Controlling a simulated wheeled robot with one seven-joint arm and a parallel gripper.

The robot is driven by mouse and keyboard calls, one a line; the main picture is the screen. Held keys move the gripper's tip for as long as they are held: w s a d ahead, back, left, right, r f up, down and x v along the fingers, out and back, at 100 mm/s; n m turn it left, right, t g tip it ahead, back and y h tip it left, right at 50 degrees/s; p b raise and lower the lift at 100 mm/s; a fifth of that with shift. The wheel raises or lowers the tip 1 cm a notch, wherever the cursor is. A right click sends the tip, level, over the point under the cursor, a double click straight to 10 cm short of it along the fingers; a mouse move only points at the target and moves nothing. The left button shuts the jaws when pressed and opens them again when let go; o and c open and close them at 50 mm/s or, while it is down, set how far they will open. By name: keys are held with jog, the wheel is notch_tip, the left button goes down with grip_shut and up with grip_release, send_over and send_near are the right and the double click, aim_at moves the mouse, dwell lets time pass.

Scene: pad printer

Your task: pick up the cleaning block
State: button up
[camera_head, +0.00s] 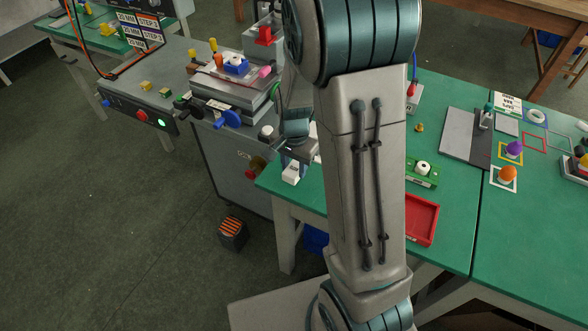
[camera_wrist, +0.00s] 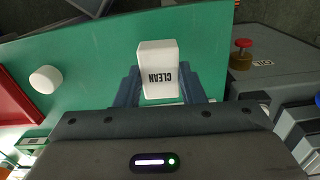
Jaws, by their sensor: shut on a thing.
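The cleaning block is white with the word CLEAN on it. In the wrist view the block (camera_wrist: 158,58) sits between the two blue fingers of my gripper (camera_wrist: 160,90), which are shut on it. In the head view the block (camera_head: 291,173) shows as a small white piece below my gripper (camera_head: 294,158), at the left corner of the green table. Part of the gripper is hidden behind my arm. I cannot tell whether the block touches the table top.
The green table (camera_head: 450,230) carries a red tray (camera_head: 421,220) and a green fixture (camera_head: 423,179) with a white round part. The grey pad printer (camera_head: 225,95) stands beside it at left. A red knob (camera_wrist: 243,43) shows on its housing. A striped box (camera_head: 232,233) is on the floor.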

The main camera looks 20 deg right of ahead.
notch_tip(320, 180, up, 2)
jog(key=shift+r, duration=0.1)
jog(key=s+d+r, duration=0.6)
jog(key=d, duration=0.4)
jog(key=shift+r, duration=0.4)
jog(key=shift+s, duration=0.1)
jog(key=shift+o, duration=0.7)
jog(key=shift+a, duration=0.1)
